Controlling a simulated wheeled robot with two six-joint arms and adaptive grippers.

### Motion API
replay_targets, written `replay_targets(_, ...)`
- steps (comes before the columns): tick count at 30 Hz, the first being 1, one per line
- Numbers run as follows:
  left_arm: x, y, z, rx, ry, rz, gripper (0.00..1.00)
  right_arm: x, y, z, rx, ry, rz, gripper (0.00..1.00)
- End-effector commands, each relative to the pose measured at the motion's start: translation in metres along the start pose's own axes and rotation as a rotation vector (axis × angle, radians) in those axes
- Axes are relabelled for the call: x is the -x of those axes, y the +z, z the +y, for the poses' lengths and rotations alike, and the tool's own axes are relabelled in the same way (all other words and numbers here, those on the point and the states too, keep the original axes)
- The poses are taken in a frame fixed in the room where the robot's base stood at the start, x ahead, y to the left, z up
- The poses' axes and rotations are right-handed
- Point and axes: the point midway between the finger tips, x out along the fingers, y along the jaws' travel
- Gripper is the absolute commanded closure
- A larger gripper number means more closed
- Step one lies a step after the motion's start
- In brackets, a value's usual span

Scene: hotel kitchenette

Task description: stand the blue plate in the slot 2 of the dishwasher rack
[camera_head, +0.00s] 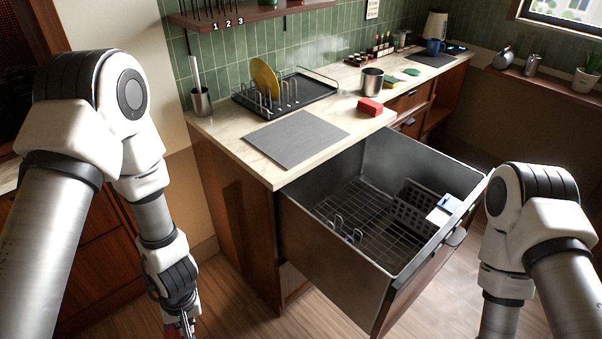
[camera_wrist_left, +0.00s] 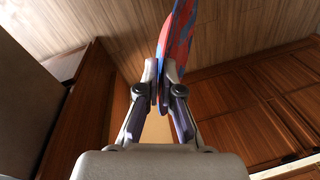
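My left gripper (camera_head: 187,322) hangs low at the bottom of the head view, left of the dishwasher. In the left wrist view the left gripper (camera_wrist_left: 163,92) is shut on the rim of a thin red-and-blue patterned plate (camera_wrist_left: 178,38), seen nearly edge-on. Only a sliver of red shows beside the fingers in the head view. No plain blue plate is visible. The dishwasher rack (camera_head: 375,240) lies inside the pulled-out drawer; a few wire loops (camera_head: 345,229) stand near its left side, and I see no slot numbers there. My right gripper is out of frame.
The dishwasher drawer (camera_head: 318,248) has high walls. On the counter, a dish rack (camera_head: 318,88) holds a yellow plate (camera_head: 265,76). A grey mat (camera_head: 296,139), red block (camera_head: 369,108) and metal pot (camera_head: 372,80) lie nearby. A grey basket (camera_head: 411,207) sits in the drawer.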

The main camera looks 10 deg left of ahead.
Motion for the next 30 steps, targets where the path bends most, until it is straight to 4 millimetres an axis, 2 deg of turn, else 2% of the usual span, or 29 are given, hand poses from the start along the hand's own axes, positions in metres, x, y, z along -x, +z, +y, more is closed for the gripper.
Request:
replay_targets(1, 0.036, -0.005, 0.0, 0.059, 0.037, -0.004, 1.0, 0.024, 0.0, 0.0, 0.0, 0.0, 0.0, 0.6)
replay_targets(6, 0.1, -0.021, 0.007, 0.186, 0.142, -0.006, 1.0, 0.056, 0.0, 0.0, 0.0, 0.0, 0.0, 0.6)
replay_targets(12, 0.161, -0.044, 0.009, 0.258, 0.241, 0.004, 1.0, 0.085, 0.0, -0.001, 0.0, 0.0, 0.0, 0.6)
replay_targets(18, 0.213, -0.064, 0.008, 0.292, 0.331, 0.017, 1.0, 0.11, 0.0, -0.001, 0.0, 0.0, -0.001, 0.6)
replay_targets(22, 0.245, -0.074, 0.008, 0.307, 0.397, 0.029, 1.0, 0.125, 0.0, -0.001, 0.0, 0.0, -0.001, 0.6)
replay_targets(24, 0.252, -0.077, 0.008, 0.307, 0.426, 0.034, 1.0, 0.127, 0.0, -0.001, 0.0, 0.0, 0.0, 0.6)
replay_targets(30, 0.254, -0.079, 0.009, 0.307, 0.458, 0.04, 1.0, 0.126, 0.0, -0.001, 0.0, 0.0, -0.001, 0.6)
